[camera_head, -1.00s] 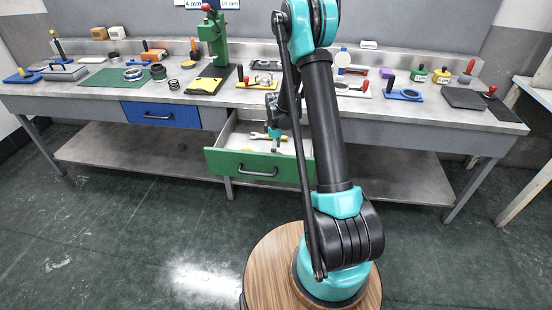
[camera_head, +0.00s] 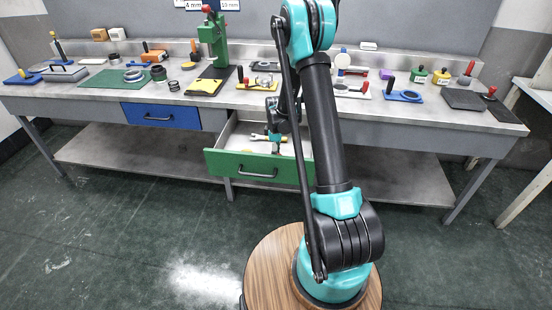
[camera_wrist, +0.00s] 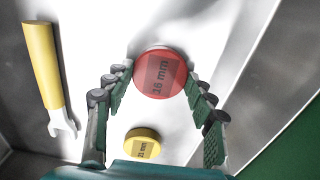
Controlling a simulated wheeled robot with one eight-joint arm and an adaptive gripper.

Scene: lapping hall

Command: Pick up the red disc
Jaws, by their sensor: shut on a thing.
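The red disc (camera_wrist: 160,72) lies between the fingertips of my gripper (camera_wrist: 160,76) in the wrist view, with a dark millimetre label facing the camera. The fingers are shut on its sides. It is in the open green-fronted drawer (camera_head: 226,161), over the pale drawer floor; I cannot tell whether it still touches that floor. In the head view my gripper (camera_head: 277,148) reaches down into the drawer, and the disc cannot be made out there.
A yellow disc (camera_wrist: 142,145) lies close below the red one, between the finger bases. A yellow-handled wrench (camera_wrist: 46,70) lies to the left. Drawer walls surround the gripper. The workbench (camera_head: 225,100) above carries several tools.

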